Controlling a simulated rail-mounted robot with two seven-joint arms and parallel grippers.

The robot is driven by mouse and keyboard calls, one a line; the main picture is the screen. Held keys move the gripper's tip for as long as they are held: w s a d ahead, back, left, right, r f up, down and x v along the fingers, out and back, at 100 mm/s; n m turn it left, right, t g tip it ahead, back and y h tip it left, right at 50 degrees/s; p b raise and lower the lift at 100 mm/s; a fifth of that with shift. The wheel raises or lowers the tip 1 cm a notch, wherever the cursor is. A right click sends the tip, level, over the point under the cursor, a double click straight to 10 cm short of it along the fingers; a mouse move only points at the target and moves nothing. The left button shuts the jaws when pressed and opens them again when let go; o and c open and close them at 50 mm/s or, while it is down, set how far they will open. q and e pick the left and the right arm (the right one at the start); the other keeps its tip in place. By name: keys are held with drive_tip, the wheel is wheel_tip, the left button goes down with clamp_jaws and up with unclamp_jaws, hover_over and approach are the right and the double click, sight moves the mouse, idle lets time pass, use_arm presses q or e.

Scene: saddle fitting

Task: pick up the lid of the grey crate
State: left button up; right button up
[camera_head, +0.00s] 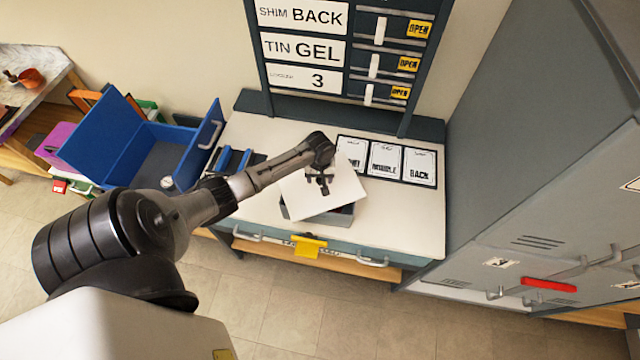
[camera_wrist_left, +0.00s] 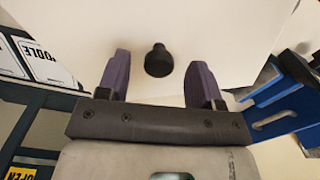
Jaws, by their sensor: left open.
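The lid (camera_head: 347,193) is a white square panel, sitting askew over the small grey crate (camera_head: 318,219) on the workbench; whether it rests on the rim I cannot tell. In the left wrist view the lid (camera_wrist_left: 215,30) fills most of the picture, with a black knob (camera_wrist_left: 158,61) in its middle. My left gripper (camera_head: 323,184) is over the lid in the head view. In the wrist view its two purple fingers (camera_wrist_left: 158,80) are open, one on each side of the knob, with gaps visible. My right gripper is not in view.
A blue open box (camera_head: 150,145) stands left of the bench, with blue parts (camera_head: 233,160) beside it. Labelled cards (camera_head: 385,161) lie at the right back. A labelled rack (camera_head: 345,50) rises behind. Grey lockers (camera_head: 545,160) stand right. The bench's right front is clear.

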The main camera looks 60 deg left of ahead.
use_arm(q)
drive_tip(key=shift+f, duration=0.95)
drive_tip(key=shift+c, duration=0.3)
clamp_jaws()
drive_tip(key=shift+r, duration=0.15)
